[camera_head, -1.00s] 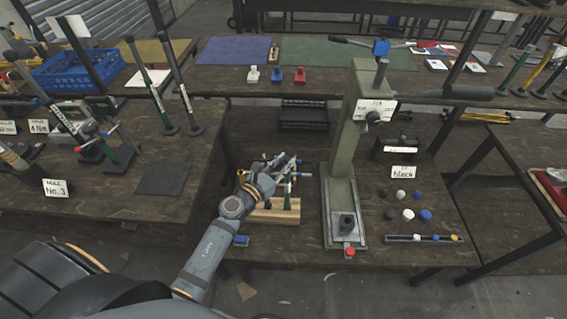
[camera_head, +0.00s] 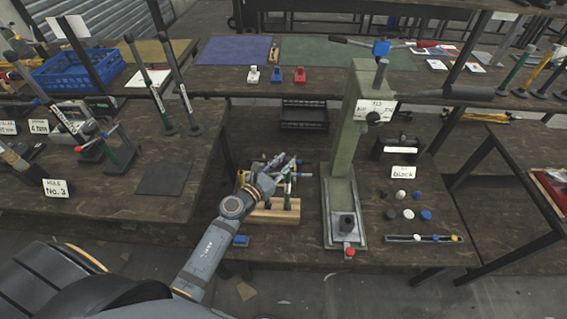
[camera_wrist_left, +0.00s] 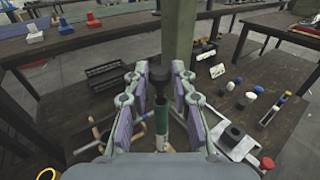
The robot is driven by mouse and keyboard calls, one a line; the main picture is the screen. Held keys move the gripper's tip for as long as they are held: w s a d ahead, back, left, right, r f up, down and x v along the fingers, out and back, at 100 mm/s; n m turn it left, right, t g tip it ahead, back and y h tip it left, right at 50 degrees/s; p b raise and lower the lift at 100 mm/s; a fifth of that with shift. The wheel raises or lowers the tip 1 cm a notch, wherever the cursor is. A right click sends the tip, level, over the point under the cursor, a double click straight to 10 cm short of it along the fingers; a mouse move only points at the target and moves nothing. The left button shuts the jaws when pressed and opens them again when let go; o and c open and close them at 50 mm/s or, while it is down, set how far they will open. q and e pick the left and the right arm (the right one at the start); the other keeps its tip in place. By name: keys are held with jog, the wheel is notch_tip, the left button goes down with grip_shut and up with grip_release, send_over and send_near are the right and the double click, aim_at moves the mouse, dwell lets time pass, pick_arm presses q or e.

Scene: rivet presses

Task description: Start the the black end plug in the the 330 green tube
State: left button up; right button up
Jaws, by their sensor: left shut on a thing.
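My left gripper (camera_head: 279,167) is over the wooden stand on the middle bench. In the left wrist view the gripper (camera_wrist_left: 160,78) is shut on the black end plug (camera_wrist_left: 159,76), which sits between its fingertips. The green tube (camera_wrist_left: 161,120) is upright just under the plug, and in the head view the tube (camera_head: 287,194) stands at the wooden stand (camera_head: 262,215). The plug is in line with the tube's top; whether its lower end is inside the tube is too small to tell. My right gripper is not in view.
The green press (camera_head: 340,150) stands close right of the stand. Several loose caps, including a black one (camera_head: 390,214), lie right of the press near a "black" sign (camera_head: 403,172). A black crate (camera_head: 304,115) is behind. A small blue block (camera_head: 240,241) lies at the front edge.

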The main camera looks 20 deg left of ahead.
pick_arm(q)
jog(key=shift+f+b, duration=1.2)
jog(key=shift+s, duration=0.1)
jog(key=o, duration=0.8)
jog(key=v, duration=1.2)
dwell(0.4)
